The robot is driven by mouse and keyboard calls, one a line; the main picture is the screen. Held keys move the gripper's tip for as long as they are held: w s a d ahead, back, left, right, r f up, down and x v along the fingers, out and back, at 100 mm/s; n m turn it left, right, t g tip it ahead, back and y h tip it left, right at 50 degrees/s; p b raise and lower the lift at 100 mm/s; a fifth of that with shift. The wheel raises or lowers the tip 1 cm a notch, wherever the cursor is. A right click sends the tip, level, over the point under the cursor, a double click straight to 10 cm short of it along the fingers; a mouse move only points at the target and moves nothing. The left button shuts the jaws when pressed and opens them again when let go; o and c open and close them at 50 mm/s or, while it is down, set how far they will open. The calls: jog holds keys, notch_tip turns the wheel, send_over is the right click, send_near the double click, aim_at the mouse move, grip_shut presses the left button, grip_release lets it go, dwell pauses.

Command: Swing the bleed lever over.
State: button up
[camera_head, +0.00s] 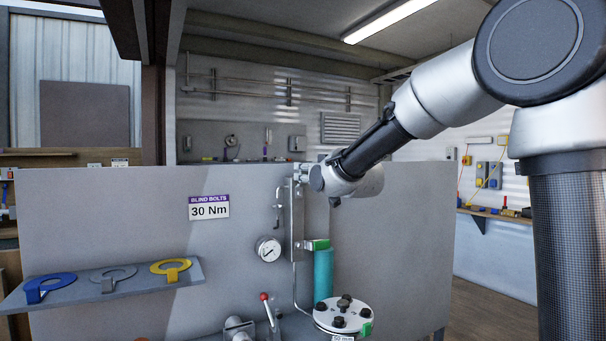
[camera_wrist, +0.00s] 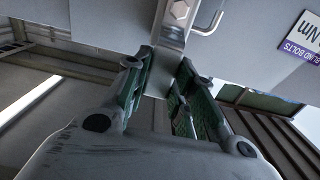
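A lever with a red ball knob (camera_head: 268,310) stands up at the bottom middle of the head view, beside a grey pipe fitting. No label shows which part is the bleed lever. My gripper (camera_head: 303,173) is high at the panel's top edge, by the upper end of a vertical metal bracket, well above the red knob. In the wrist view my gripper (camera_wrist: 165,62) has its two green-padded fingers apart. The end of a grey metal strip with a bolt (camera_wrist: 180,10) lies just beyond and between the fingertips; contact cannot be told. The red knob is not in the wrist view.
A pressure gauge (camera_head: 268,249), a teal cylinder (camera_head: 323,273) and a bolted flange (camera_head: 344,315) are below my gripper. A shelf (camera_head: 130,286) with blue, grey and yellow ring tools juts out left. The grey panel (camera_head: 120,220) is bare around its "30 Nm" sign (camera_head: 209,207).

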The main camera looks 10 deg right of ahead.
jog(key=o, duration=0.5)
jog(key=shift+c, duration=0.2)
jog(key=v, duration=0.6)
